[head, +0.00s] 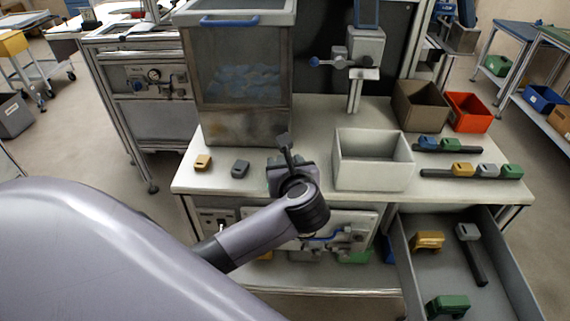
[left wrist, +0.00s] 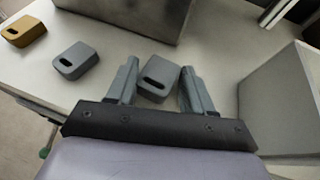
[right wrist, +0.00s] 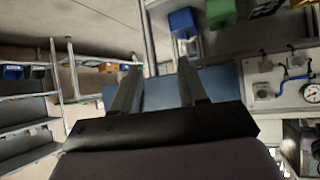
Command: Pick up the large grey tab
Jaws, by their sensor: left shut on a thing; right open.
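A grey tab (left wrist: 157,82) with a dark slot sits between the fingers of my left gripper (left wrist: 158,90), which is shut on it at the table top. In the head view my left gripper (head: 283,170) is at the table's front, and my own wrist largely hides this tab. A second grey tab (head: 240,169) lies to its left, and it also shows in the left wrist view (left wrist: 75,61). My right gripper (right wrist: 158,88) is open and empty in the right wrist view, away from the tabs.
A yellow tab (head: 203,162) lies farther left. A white bin (head: 373,178) stands just right of my left gripper, and a tall clear-fronted hopper (head: 240,122) stands behind. Black rails with coloured tabs lie at right. An open grey drawer (head: 437,279) juts out below.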

